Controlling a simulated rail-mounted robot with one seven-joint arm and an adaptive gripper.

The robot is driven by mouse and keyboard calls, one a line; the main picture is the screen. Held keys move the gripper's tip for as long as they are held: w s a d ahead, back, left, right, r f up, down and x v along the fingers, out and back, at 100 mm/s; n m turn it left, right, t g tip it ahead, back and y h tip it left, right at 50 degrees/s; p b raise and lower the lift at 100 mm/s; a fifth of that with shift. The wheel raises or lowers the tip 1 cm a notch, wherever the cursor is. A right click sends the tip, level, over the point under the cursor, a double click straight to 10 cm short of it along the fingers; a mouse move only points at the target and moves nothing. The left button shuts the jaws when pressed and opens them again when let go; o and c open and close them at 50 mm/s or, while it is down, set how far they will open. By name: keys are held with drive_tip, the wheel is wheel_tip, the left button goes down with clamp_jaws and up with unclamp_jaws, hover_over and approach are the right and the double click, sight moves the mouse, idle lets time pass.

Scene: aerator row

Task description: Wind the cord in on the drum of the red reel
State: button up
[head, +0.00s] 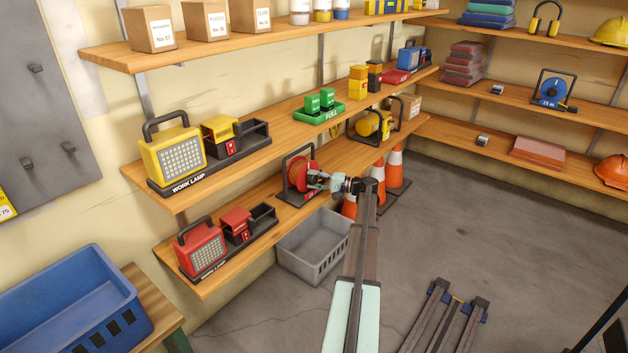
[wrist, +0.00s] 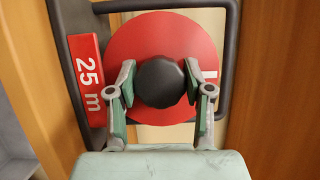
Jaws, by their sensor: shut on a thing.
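The red reel (head: 300,172) stands in its dark frame on the lowest shelf, left of the middle in the head view. In the wrist view its red drum disc (wrist: 155,38) faces me, with a black round knob (wrist: 161,82) in front of it and a red "25 m" label (wrist: 88,84) at the left. My gripper (head: 318,180) reaches the reel from the right. In the wrist view my gripper (wrist: 163,88) has one finger on each side of the knob and is shut on it. A small white mark (wrist: 210,74) shows on the disc's right side. No cord is visible.
A red work lamp (head: 202,250) stands on the same shelf to the left. A grey crate (head: 312,246) is on the floor below, with orange cones (head: 395,168) to the right.

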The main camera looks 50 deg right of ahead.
drive_tip(key=shift+w, duration=0.1)
drive_tip(key=o, duration=1.2)
drive_tip(key=shift+c, duration=0.2)
drive_tip(key=v, duration=1.2)
